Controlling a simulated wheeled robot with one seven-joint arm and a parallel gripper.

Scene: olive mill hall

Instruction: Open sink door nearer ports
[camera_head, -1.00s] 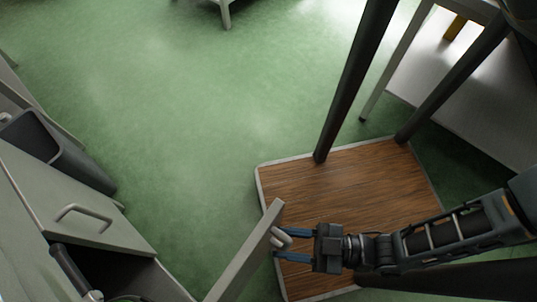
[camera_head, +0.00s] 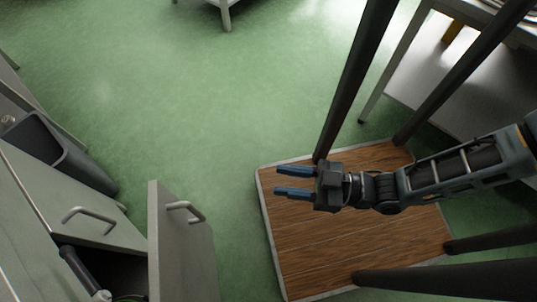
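One grey sink door (camera_head: 182,248) stands swung out from the cabinet at the lower left, its handle (camera_head: 185,211) on the face turned to the right. Behind it the dark cabinet opening (camera_head: 122,272) shows a pipe (camera_head: 80,270). A second cabinet door (camera_head: 75,200) beside it is shut, with its own handle (camera_head: 88,216). My gripper (camera_head: 277,181) is open and empty, its two blue fingers pointing left, well to the right of the open door and apart from its handle. Which door is nearer the ports I cannot tell.
A wood-topped platform (camera_head: 290,250) with a pale edge lies below my arm. Dark posts rise at the right, near a grey table (camera_head: 430,75). A dark bin (camera_head: 60,155) stands at the left by the cabinet. The green floor (camera_head: 190,100) between is clear.

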